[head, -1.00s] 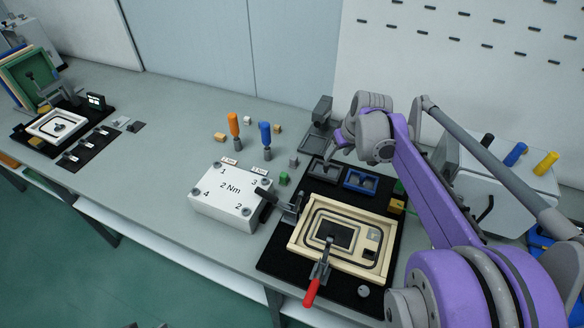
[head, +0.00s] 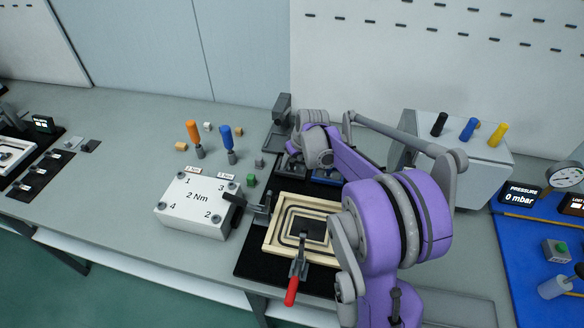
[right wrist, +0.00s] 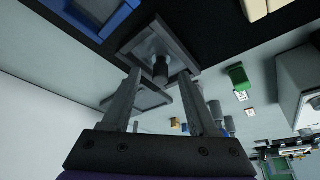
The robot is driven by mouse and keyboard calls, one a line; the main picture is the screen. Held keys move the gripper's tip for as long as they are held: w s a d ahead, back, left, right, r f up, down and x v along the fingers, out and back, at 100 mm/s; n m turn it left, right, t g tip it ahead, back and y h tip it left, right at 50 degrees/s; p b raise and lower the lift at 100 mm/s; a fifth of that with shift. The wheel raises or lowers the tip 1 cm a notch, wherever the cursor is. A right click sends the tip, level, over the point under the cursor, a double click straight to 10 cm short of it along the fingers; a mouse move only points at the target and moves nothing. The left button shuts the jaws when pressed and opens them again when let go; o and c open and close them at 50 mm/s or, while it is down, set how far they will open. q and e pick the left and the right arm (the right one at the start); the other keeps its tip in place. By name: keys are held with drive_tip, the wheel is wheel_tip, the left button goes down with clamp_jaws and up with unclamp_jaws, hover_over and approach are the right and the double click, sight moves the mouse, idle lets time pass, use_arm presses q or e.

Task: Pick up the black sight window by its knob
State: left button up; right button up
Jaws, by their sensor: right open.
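The black sight window (right wrist: 178,50) is a dark square plate with a short round knob (right wrist: 160,70) standing up from it, in the right wrist view. My right gripper (right wrist: 159,77) is open, with one finger on each side of the knob. Whether a finger touches the knob I cannot tell. In the head view my right gripper (head: 292,160) is over the dark holders behind the beige frame. My purple arm hides most of that spot, and the sight window cannot be made out there. My left gripper is not in view.
A blue holder (head: 328,178) lies right beside the gripper. In front are the beige panel frame (head: 274,238) and a red-handled clamp (head: 292,288). A white 2 Nm block (head: 195,210) and orange and blue drivers stand left. A grey post (head: 281,108) stands behind.

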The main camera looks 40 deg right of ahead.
clamp_jaws()
idle(0.3)
